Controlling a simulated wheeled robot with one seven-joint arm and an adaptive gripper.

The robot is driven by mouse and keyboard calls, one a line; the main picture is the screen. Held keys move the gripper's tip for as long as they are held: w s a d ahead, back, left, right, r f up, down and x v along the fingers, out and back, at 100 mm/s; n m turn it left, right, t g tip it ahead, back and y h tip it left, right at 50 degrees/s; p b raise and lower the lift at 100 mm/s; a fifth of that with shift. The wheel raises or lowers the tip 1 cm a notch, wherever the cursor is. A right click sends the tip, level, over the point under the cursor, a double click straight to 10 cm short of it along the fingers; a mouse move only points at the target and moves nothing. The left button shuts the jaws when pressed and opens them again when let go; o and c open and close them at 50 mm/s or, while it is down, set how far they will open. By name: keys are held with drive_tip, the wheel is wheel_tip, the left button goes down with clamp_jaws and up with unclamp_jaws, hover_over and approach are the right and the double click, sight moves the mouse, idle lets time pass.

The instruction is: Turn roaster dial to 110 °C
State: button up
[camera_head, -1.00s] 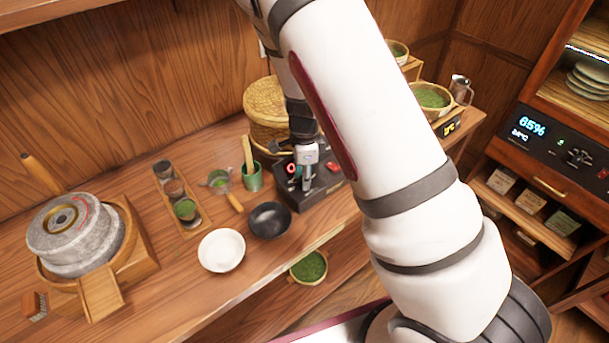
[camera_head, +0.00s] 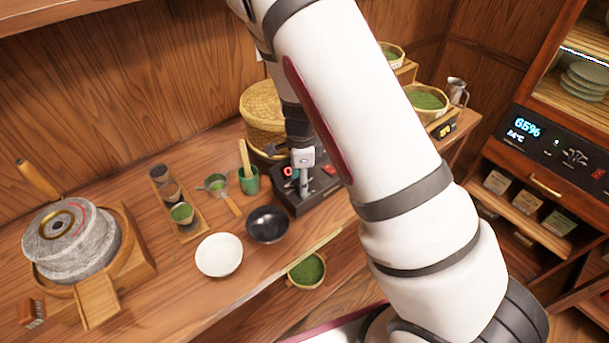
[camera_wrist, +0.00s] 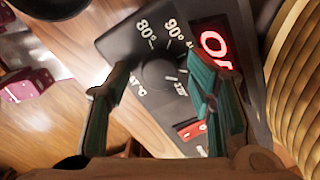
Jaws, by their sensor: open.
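The black roaster control box (camera_head: 309,200) sits on the counter, partly hidden by my gripper in the head view. In the wrist view its panel (camera_wrist: 118,45) carries a round black dial (camera_wrist: 158,72) with white markings around it; 80° and 90° are readable, others are partly covered. A red lit display (camera_wrist: 215,44) is beside the dial. My gripper (camera_wrist: 155,90) is open, with one finger on each side of the dial. I cannot tell whether either finger touches it. My gripper also shows from above in the head view (camera_head: 304,185). The dial's exact setting is unclear.
A lidded woven basket (camera_head: 262,108) stands close behind the box. A black bowl (camera_head: 267,224) and a white bowl (camera_head: 219,255) are in front and left. A green cup (camera_head: 249,181) is just left of the box. A stone mill (camera_head: 70,240) stands far left.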

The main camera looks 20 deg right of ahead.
drive_tip(key=n, duration=0.5)
drive_tip(key=shift+n, duration=0.4)
drive_tip(key=n, duration=1.8)
wheel_tip(320, 180, up, 16)
drive_tip(key=b, duration=0.2)
drive_tip(key=s+r+m+t+b, duration=0.1)
drive_tip(key=s+r+t+b, duration=0.1)
drive_tip(key=s, duration=0.6)
drive_tip(key=s+r+m+t+b, duration=0.2)
drive_tip(key=s+r+b, duration=0.2)
drive_tip(key=s+r, duration=0.3)
drive_tip(key=shift+s, duration=0.9)
